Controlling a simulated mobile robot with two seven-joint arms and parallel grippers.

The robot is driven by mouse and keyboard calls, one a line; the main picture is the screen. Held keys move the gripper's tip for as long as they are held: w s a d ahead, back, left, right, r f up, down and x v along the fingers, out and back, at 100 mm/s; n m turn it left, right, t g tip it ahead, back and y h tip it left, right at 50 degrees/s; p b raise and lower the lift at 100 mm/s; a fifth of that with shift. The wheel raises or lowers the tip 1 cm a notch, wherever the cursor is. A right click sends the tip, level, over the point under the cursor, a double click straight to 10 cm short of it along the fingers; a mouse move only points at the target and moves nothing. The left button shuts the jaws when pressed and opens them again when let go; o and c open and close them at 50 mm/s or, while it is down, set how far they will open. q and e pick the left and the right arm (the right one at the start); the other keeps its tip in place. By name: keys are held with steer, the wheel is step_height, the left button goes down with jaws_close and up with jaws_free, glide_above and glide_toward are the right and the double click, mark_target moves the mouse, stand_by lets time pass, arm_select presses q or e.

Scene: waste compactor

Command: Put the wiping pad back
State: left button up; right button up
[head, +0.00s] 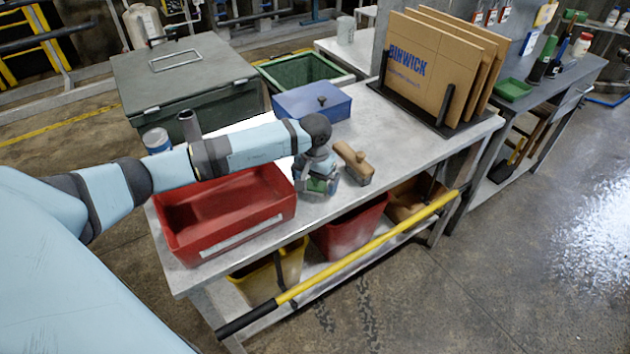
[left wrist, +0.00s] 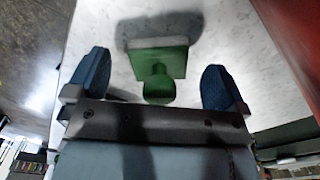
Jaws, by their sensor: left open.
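The wiping pad looks to be a green block with a rounded green knob (left wrist: 158,62), on the pale bench top in the left wrist view. In the head view only a bit of its green (head: 318,186) shows beneath my gripper. My left gripper (head: 316,178) points down at the bench, just right of the red bin. In the left wrist view its two blue fingers stand wide apart (left wrist: 157,72), one on each side of the green pad, with gaps between. My right gripper is in neither view.
A red bin (head: 247,235) stands left of the gripper, and a wooden-handled brush (head: 355,160) close on its right. A blue box (head: 292,104) lies behind. Cardboard sheets in a black rack (head: 447,100) stand at the back right. A yellow rail (head: 372,244) runs along the bench front.

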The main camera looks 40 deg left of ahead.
arm_select(q)
step_height(320, 180, up, 11)
steer(key=shift+f+b, duration=0.1)
steer(key=shift+b, duration=0.5)
steer(key=shift+r, duration=0.35)
